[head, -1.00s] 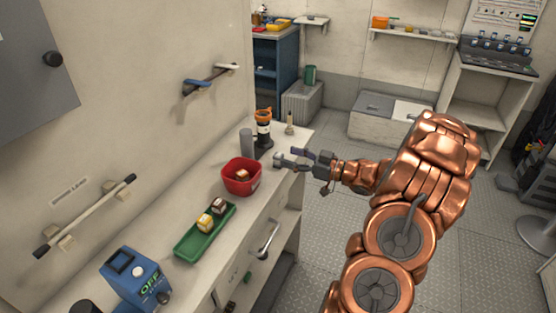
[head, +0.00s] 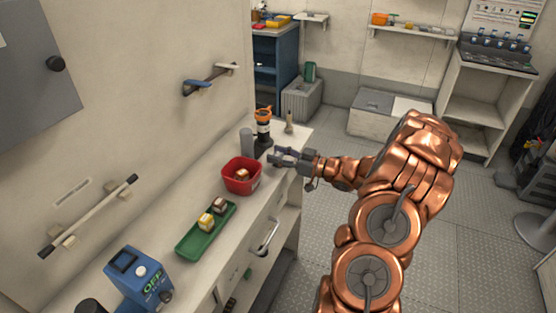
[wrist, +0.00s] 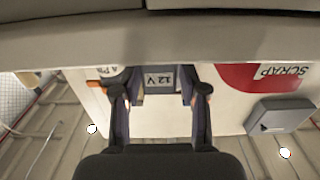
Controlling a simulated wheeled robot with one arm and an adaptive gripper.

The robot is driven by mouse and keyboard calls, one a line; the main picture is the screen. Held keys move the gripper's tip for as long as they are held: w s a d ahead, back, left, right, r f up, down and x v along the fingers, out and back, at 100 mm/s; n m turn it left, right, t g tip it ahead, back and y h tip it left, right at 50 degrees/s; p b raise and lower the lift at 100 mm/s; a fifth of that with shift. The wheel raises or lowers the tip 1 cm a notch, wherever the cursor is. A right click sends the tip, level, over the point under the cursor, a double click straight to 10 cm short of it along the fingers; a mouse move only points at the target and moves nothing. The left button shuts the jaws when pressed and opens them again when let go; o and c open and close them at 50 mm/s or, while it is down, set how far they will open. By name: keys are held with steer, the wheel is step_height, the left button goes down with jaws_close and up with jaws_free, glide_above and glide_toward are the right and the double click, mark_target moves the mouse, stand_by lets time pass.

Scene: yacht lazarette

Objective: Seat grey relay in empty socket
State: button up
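The grey relay (wrist: 159,79), a small block with a "12 V" label, sits between my fingertips in the wrist view. My gripper (wrist: 160,92) has one finger on each side of it, spread apart; I cannot tell whether the pads touch it. In the head view my gripper (head: 278,158) is low over the counter's front edge, right of the red bin (head: 236,188), and the relay is mostly hidden by the fingers. A green tray (head: 190,242) holds a yellow-and-white block (head: 206,222) and a brown one (head: 220,205). I cannot make out the empty socket.
The red bin, marked SCRAP in the wrist view (wrist: 245,76), holds a brown block (head: 242,175). A grey cylinder (head: 247,142) and a dark orange-capped bottle (head: 264,134) stand behind my gripper. A blue device (head: 138,278) stands at the near end.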

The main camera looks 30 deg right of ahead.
jaws_close()
steer(key=shift+r, duration=0.1)
steer(key=shift+r+b, duration=0.4)
steer(key=shift+r, duration=0.5)
steer(key=shift+s+d+r+b, duration=0.2)
steer(key=shift+s+r+b, duration=0.15)
steer(key=shift+s+r, duration=0.4)
steer(key=s+d+r+b, duration=0.1)
steer(key=s+d+b, duration=0.1)
steer(key=s, duration=1.2)
steer(key=shift+d+r+b, duration=0.3)
steer(key=shift+d, duration=0.3)
steer(key=shift+s, duration=0.1)
